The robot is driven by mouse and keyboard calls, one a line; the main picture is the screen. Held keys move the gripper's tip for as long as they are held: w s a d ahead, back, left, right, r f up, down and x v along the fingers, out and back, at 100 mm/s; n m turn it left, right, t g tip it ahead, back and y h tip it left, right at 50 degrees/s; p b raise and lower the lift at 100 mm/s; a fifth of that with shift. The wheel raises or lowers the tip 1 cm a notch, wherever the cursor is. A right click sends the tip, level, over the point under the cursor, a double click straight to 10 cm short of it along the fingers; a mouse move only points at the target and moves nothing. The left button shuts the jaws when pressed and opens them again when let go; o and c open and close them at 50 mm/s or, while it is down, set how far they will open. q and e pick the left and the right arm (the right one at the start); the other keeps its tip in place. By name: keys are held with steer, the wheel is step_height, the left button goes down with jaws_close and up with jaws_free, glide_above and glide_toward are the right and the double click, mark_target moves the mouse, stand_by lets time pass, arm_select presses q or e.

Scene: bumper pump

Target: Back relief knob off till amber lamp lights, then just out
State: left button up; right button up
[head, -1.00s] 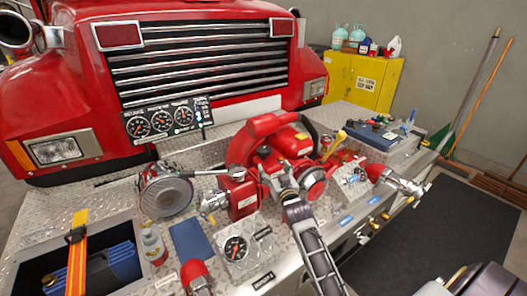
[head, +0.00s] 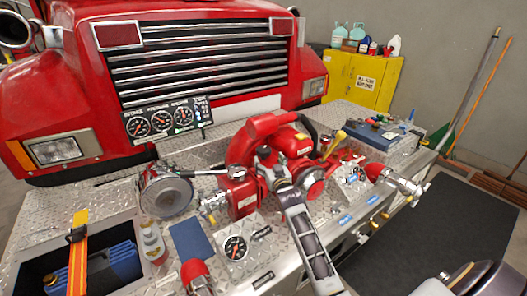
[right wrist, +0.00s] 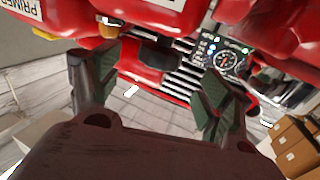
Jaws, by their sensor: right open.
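The red pump (head: 262,140) stands on the bumper deck, with my right gripper (head: 277,180) in front of its middle. The right wrist view shows that gripper (right wrist: 160,70) open, its two dark fingers apart with nothing held between them. Red pump parts fill the top of that view, with a PRIMER label (right wrist: 20,8) at the corner. I cannot pick out the relief knob for certain; my gripper covers part of the pump front. The gauge panel (head: 166,120) has several dials and small lamps. Blue-white and green lights show; I cannot make out an amber one. My left gripper is not in view.
A round capped inlet (head: 166,195) and a single-gauge plate (head: 236,247) are left of my right arm. A small switch panel (head: 354,180) and a silver outlet valve (head: 402,182) are to the right. An open bin (head: 30,258) is at lower left.

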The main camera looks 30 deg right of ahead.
mark_target(264, 151)
steer(key=shift+w+d+p, duration=0.15)
steer(key=shift+w+d, duration=0.1)
steer(key=shift+w, duration=1.1)
steer(key=shift+w+d+p, duration=0.15)
steer(key=shift+w+d, duration=0.1)
steer(key=shift+w, duration=1.15)
steer(key=shift+w+d+p, duration=0.15)
steer(key=shift+w+d, duration=0.1)
steer(key=shift+w, duration=1.1)
steer(key=shift+c, duration=0.4)
steer(key=c, duration=1)
